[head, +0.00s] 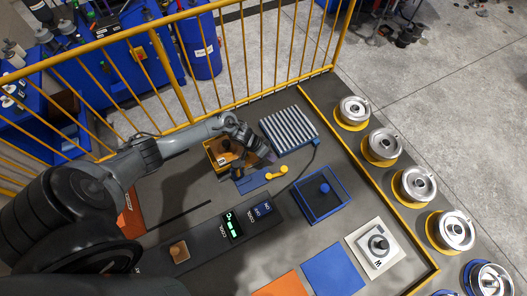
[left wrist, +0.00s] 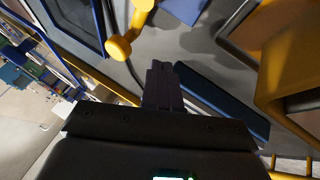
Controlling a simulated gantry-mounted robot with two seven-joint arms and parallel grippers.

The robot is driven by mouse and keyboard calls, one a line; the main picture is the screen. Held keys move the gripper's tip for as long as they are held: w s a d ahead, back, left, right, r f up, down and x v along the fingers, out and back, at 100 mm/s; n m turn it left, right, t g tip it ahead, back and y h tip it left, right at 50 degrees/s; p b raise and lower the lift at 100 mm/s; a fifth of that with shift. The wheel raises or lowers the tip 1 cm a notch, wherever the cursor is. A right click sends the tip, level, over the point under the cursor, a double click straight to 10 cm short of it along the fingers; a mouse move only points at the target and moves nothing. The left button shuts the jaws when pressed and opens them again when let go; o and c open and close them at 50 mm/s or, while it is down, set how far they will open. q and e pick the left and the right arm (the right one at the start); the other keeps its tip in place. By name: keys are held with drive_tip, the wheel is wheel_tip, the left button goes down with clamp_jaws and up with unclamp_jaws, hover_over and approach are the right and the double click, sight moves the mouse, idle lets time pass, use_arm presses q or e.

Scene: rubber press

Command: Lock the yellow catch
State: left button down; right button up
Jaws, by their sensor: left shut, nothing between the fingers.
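The yellow catch (head: 277,173) is a small bar with rounded knobs, by a flat blue plate (head: 250,184) near the middle of the table. In the left wrist view the yellow catch (left wrist: 122,44) shows at the top, left of the fingertips. My left gripper (head: 270,157) reaches in from the left and is shut and empty, just beyond the catch in the head view. Its closed fingers (left wrist: 160,72) are apart from the catch in the picture; whether they touch it I cannot tell. My right gripper is in neither view.
A yellow box (head: 212,159) stands left of my gripper and a roller rack (head: 288,127) behind it. A blue-framed box (head: 320,211) with a blue knob is to the right. A control panel (head: 205,250) lies in front. Yellow railing (head: 250,99) runs along the back.

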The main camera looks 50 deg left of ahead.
sight(276, 174)
use_arm(q)
drive_tip(key=shift+w+d, duration=0.1)
drive_tip(key=shift+d, duration=1.6)
